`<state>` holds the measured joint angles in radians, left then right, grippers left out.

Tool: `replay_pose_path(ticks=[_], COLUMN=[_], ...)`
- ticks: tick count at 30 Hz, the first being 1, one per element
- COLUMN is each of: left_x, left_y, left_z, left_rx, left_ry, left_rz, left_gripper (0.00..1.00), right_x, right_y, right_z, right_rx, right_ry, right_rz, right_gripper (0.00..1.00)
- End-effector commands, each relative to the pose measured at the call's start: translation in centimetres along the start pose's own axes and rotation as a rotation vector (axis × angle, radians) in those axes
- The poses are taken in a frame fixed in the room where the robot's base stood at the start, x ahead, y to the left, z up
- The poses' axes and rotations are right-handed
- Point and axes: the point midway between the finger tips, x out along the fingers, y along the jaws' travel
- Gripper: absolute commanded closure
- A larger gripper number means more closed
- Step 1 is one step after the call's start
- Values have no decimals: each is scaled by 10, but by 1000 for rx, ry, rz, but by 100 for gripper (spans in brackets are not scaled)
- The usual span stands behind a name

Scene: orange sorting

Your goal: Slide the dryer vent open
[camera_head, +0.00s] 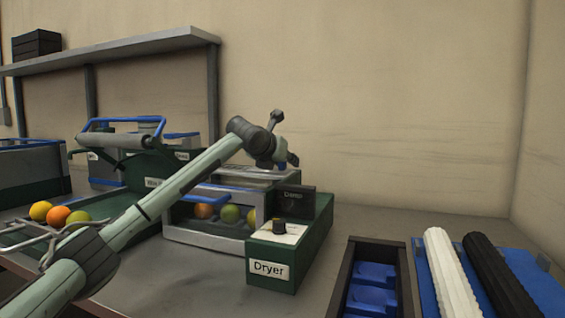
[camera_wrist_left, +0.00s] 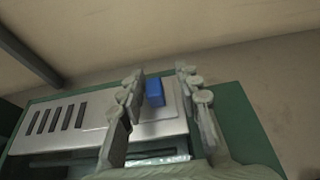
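The dryer (camera_head: 268,270) is a green box with a labelled front, a knob and a clear chamber holding several fruits. In the left wrist view its metal top has a row of dark vent slots (camera_wrist_left: 60,118) at the left and a blue handle (camera_wrist_left: 154,91) on a plate. My left gripper (camera_head: 285,160) is above the dryer's top at the back. In the left wrist view its fingers (camera_wrist_left: 158,88) are apart, one on each side of the blue handle, with gaps visible. My right gripper is not in view.
Several fruits (camera_head: 59,215) lie in a green tray at the left. A dark crate with blue inserts (camera_head: 373,275) and a blue tray with a white and a black roller (camera_head: 447,270) stand at the right. A shelf (camera_head: 110,50) runs along the back wall.

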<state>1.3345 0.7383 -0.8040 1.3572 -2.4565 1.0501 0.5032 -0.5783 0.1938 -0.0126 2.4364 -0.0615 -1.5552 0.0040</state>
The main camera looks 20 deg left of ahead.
Motion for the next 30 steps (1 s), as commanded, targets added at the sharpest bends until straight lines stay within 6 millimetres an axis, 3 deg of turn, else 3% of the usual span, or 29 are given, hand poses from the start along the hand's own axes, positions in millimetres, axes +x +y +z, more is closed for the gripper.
replay_pose_path(ticks=[11,24,30], left_x=[-6,-91,-115], left_y=[2,2,2], left_z=[1,0,0], left_rx=[-1,2,0], left_ry=[-2,-3,-1], left_rz=[3,3,2], left_gripper=[64,64,64], right_x=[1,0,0], right_y=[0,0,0], right_z=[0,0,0], right_rx=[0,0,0], right_ry=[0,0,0], right_rz=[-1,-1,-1], right_gripper=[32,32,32])
